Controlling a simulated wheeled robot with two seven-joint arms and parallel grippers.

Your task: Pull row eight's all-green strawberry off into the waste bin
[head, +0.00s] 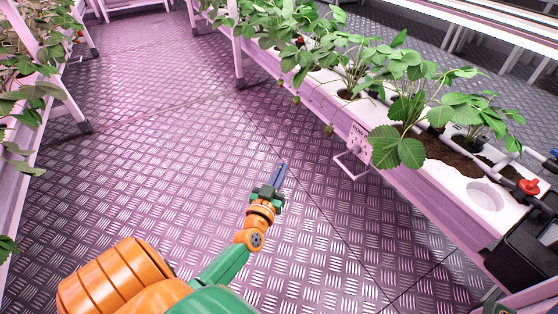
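My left gripper (279,176) is low over the floor in the middle of the head view, empty, left of the right-hand rack. Its fingers look close together and nearly edge-on, so I cannot tell whether they are open. Small greenish fruits hang over the rack's side: one strawberry (329,129) near a sign and another strawberry (296,100) farther back. They are too small to judge as all green. The sign (358,132) on the rack's side has lettering too small to read surely. I cannot identify a waste bin for certain. My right gripper is out of view.
The white rack (440,205) with leafy plants runs from lower right to the back. A wire bracket (352,166) sticks out from its side. A black box (522,250) and red valve (528,186) are at its near end. Another rack stands left. The aisle floor (160,150) is clear.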

